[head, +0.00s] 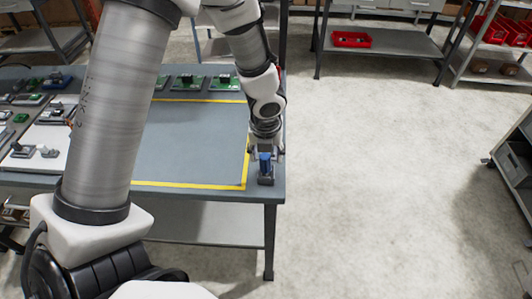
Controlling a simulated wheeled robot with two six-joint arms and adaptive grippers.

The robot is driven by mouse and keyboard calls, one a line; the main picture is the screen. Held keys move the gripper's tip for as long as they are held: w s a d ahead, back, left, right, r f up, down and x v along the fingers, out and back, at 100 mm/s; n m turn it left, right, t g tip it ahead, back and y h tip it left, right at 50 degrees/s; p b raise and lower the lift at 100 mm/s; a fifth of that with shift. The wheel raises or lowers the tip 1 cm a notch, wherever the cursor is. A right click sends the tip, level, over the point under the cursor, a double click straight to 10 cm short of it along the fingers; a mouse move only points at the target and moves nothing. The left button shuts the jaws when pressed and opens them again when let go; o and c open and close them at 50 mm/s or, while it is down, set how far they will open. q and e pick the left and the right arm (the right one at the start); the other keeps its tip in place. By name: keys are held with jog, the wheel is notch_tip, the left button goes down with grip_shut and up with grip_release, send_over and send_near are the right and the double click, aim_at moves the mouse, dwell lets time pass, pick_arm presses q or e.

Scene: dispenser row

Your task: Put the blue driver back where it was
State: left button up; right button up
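The blue driver (265,166) stands upright at the right front corner of the table, at a small dark holder (266,181). Its lower end is hidden, so I cannot tell how deep it sits in the holder. My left gripper (266,154) points down directly over the driver, with its fingers on either side of the blue handle. The view is too small to tell whether the fingers press on it or stand slightly apart. My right gripper is not in view.
The grey table (200,135) has a yellow-taped area, bare where visible. Green boards (224,82) line its back; several small parts lie at the left. My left arm hides part of the table. Open floor lies right, with a shelf cart (515,165) at the edge.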

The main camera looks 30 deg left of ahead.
pick_arm(q)
jog(key=shift+d, duration=0.1)
jog(key=shift+r, duration=0.1)
notch_tip(320, 180, up, 12)
jog(key=s+f+p, duration=0.1)
jog(key=s+p, duration=0.1)
jog(key=p, duration=0.3)
jog(key=s+d+f+n+g+h, duration=0.15)
jog(key=s+f+n, duration=0.25)
jog(key=f+n, duration=0.45)
jog(key=s+d+f+n, duration=0.3)
jog(key=s+f+n, duration=0.1)
jog(key=f+n, duration=0.4)
jog(key=s+f+n, duration=1)
jog(key=n, duration=0.3)
jog(key=shift+s+a+f+n, duration=0.3)
jog(key=shift+s+a+n, duration=0.05)
jog(key=shift+a, duration=0.1)
